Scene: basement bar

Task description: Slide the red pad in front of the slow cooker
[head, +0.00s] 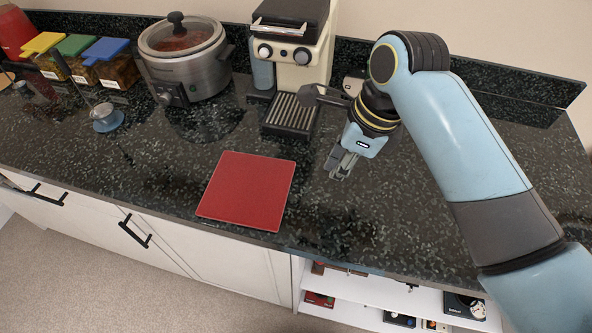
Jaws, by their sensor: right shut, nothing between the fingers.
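The red pad (247,190) is a flat square. It lies on the dark speckled counter near its front edge, below the espresso machine in the picture. The slow cooker (186,68), silver with a glass lid and a black knob, stands further back to the left of the pad. The counter directly in front of the cooker is bare. My right gripper (341,166) is to the right of the pad, pointing down above the counter. It is shut and empty, and apart from the pad. My left gripper is not in view.
A cream espresso machine (295,55) with a drip tray stands behind the pad. Several jars with coloured lids (106,62) stand at the back left. A small blue-based item (107,119) stands left of the cooker. The counter's front edge is close to the pad.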

